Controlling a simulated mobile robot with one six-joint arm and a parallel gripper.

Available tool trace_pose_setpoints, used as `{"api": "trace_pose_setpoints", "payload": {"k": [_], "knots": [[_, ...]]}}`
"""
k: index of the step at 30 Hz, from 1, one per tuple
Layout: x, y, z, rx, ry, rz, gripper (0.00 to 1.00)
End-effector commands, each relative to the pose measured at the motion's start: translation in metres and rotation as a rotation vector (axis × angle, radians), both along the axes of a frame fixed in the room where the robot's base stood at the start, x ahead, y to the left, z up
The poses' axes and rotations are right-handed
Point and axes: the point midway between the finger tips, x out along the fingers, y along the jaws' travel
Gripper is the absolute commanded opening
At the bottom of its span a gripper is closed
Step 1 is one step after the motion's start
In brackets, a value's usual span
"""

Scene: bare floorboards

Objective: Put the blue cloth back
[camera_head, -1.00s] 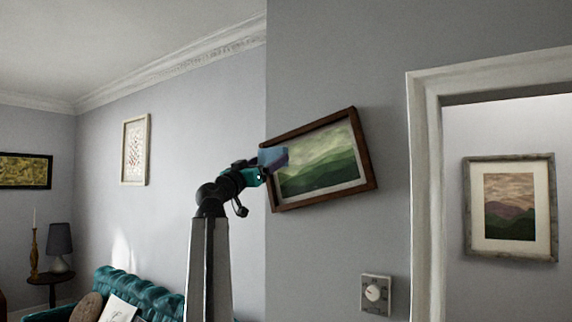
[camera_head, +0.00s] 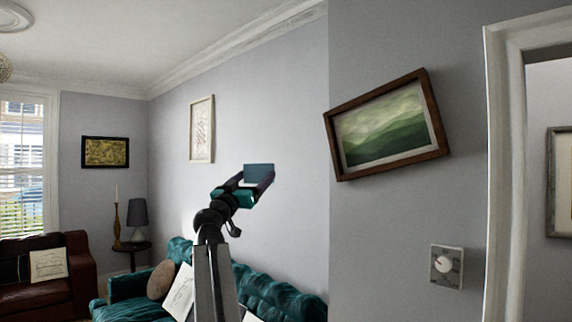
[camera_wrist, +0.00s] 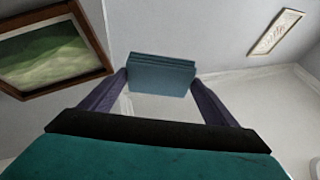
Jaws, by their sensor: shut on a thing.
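The blue cloth (camera_head: 259,173) is a small, folded, flat blue-grey piece held up at the end of my arm. My gripper (camera_head: 257,180) is shut on it, well above the teal sofa in the head view. In the wrist view the cloth (camera_wrist: 161,75) shows its layered folds, with the two dark purple fingers of my gripper (camera_wrist: 160,82) at its left and right edges. The cloth touches nothing else that I can see.
A tilted landscape picture (camera_head: 388,125) hangs on the near wall, right of my gripper. A teal sofa (camera_head: 265,290) stands below. A wall dial (camera_head: 446,266) and a white door frame (camera_head: 507,150) are at right. A lamp (camera_head: 138,218) stands on a side table (camera_head: 131,248) at left.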

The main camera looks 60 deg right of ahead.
Motion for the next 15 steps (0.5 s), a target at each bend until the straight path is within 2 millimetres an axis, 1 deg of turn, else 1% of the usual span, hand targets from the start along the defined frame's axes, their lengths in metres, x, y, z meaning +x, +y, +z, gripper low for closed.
{"api": "trace_pose_setpoints", "payload": {"k": [1, 6, 8, 9, 11, 15], "knots": [[0.015, 0.013, -0.017, 0.000, 0.003, 0.035, 0.63], [0.063, 0.053, -0.055, 0.001, 0.003, 0.150, 0.63], [0.079, 0.068, -0.068, 0.001, 0.003, 0.192, 0.63], [0.090, 0.078, -0.076, 0.000, 0.003, 0.220, 0.63], [0.105, 0.094, -0.090, 0.001, 0.003, 0.262, 0.63], [0.139, 0.132, -0.122, 0.001, 0.004, 0.364, 0.63]]}}
